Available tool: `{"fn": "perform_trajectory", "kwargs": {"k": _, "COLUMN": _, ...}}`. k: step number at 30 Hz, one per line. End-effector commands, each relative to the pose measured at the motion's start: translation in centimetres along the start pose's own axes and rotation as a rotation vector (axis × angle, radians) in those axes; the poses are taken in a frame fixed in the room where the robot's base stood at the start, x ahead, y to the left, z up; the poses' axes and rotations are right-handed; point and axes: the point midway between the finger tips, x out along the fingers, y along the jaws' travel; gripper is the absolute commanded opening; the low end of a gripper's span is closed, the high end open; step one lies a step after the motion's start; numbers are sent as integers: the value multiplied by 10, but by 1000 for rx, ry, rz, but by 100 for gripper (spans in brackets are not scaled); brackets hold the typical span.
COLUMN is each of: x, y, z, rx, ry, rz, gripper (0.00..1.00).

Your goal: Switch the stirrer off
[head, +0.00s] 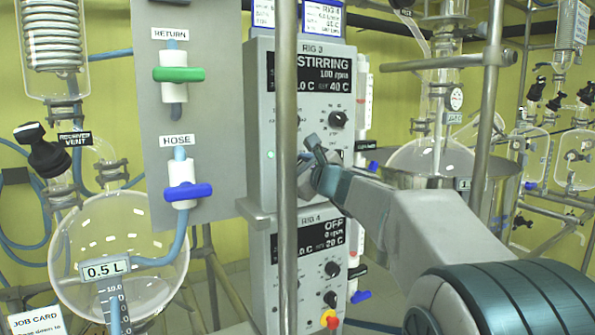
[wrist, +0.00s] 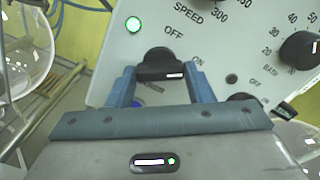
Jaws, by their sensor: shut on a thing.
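The RIG 3 control box (head: 354,107) stands in the middle of the head view; its display (head: 326,74) reads STIRRING, 100 rpm. In the head view the knob is hidden by my gripper.
A RIG 4 box (head: 330,225) below reads OFF, 0 rpm. A vertical metal pole (head: 287,110) crosses in front of the boxes. A grey panel with green (head: 180,74) and blue (head: 188,191) valves stands left. The speed and bath (wrist: 299,50) dials are close to my gripper.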

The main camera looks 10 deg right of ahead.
Motion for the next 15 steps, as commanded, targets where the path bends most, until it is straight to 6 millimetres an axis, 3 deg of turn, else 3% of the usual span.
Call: {"fn": "perform_trajectory", "kwargs": {"k": 15, "x": 0, "y": 4, "z": -6, "rx": -426, "ry": 0, "rz": -1, "gripper": 24}}
